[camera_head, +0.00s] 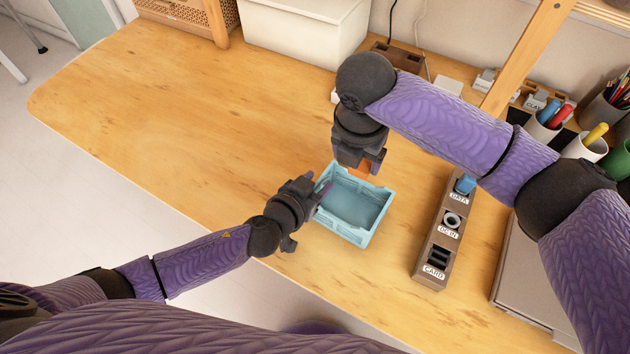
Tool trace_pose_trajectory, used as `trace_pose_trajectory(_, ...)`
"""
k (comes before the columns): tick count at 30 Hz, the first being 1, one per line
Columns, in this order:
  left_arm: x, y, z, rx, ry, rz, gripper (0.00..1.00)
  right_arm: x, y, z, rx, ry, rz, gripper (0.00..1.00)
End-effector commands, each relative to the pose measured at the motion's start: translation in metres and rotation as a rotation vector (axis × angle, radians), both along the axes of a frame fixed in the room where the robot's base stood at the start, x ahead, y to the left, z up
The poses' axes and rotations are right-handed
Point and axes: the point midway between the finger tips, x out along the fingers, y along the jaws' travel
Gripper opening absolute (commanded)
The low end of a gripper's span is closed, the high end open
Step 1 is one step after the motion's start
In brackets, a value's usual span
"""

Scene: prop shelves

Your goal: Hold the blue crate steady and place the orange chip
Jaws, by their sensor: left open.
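The light blue crate (352,205) stands on the wooden table, near the front edge, and looks empty inside. My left gripper (313,190) is at the crate's left wall, with its jaws open and a finger beside the rim. I cannot tell whether it touches the wall. My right gripper (361,162) points down over the crate's back edge. A small orange piece, the orange chip (360,172), shows at its fingertips, mostly hidden. The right jaws seem closed around it.
A brown block (436,243) with labelled slots stands right of the crate. A grey flat case (530,285) lies further right. Pen cups (585,147) and a white box (305,35) stand at the back. The table's left side is clear.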

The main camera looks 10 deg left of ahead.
Motion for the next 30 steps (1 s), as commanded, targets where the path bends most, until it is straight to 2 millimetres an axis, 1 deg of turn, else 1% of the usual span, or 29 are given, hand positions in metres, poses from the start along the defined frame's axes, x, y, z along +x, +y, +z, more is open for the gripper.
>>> trace_pose_trajectory(7, 0.0012, -0.0004, -0.0004, 0.0, 0.0, 0.0, 0.5, 0.0, 0.0001, 0.0001, 0.0, 0.0, 0.0, 0.23)
trace_pose_trajectory(8, 0.0012, -0.0003, -0.0004, 0.0, 0.0, 0.0, 0.44, 0.0, 0.0001, 0.0001, 0.0, 0.0, 0.0, 0.23)
trace_pose_trajectory(9, 0.0011, -0.0002, -0.0004, 0.0, 0.0, 0.0, 0.35, 0.0, 0.0001, 0.0, 0.0, 0.0, 0.0, 0.23)
trace_pose_trajectory(11, 0.0011, -0.0002, -0.0004, 0.0, 0.0, 0.001, 0.22, 0.0, 0.0001, 0.0, 0.0, 0.0, 0.0, 0.23)
trace_pose_trajectory(12, 0.0011, -0.0002, -0.0004, 0.0, 0.0, 0.001, 0.14, 0.0, 0.0001, 0.0, 0.0, 0.0, 0.0, 0.23)
trace_pose_trajectory(14, 0.0011, -0.0001, -0.0003, 0.0, 0.0, 0.001, 0.01, 0.0, 0.0, 0.0, 0.0, 0.0, 0.0, 0.23)
trace_pose_trajectory(15, 0.0011, -0.0001, -0.0003, 0.0, 0.0, 0.001, 0.0, 0.0, 0.0, 0.0, 0.0, 0.0, 0.0, 0.23)
trace_pose_trajectory(21, 0.001, -0.0001, -0.0003, 0.0, 0.0, 0.001, 0.0, 0.0, 0.0, 0.0, 0.0, 0.0, 0.0, 0.23)
trace_pose_trajectory(22, 0.001, 0.0, -0.0004, 0.0, 0.0, 0.001, 0.11, 0.0, 0.0, 0.0, 0.0, 0.0, 0.0, 0.23)
trace_pose_trajectory(25, 0.001, -0.0001, -0.0004, 0.0, 0.0, 0.001, 0.32, 0.0, 0.0, 0.0, 0.0, 0.0, 0.0, 0.23)
trace_pose_trajectory(30, 0.001, 0.0, -0.0003, 0.0, 0.0, 0.001, 0.32, 0.0, 0.0, 0.0, 0.0, 0.0, 0.0, 0.23)
